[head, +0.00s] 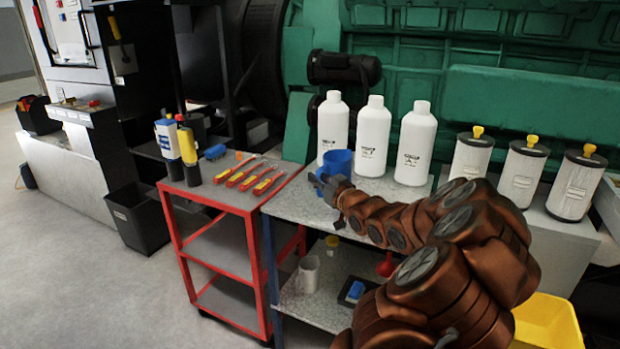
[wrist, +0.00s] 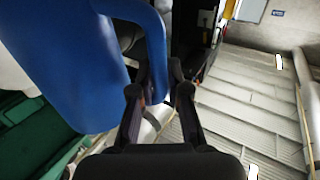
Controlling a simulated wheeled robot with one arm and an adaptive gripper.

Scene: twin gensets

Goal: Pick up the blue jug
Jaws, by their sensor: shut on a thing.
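The blue jug (head: 340,160) is at the back left part of the grey bench top (head: 300,203), in front of the white bottles. My gripper (head: 325,184) is at its near left side and hides its lower part. In the wrist view the jug (wrist: 70,60) fills the upper left, with its handle running down between the two fingers of my gripper (wrist: 158,95). The gripper is shut on the handle. I cannot tell whether the jug's base touches the bench.
Three white bottles (head: 372,138) stand close behind and right of the jug. Filter canisters (head: 523,170) stand further right. A red cart (head: 225,193) with screwdrivers and other bottles is at left. A white mug (head: 309,274) sits on the lower shelf.

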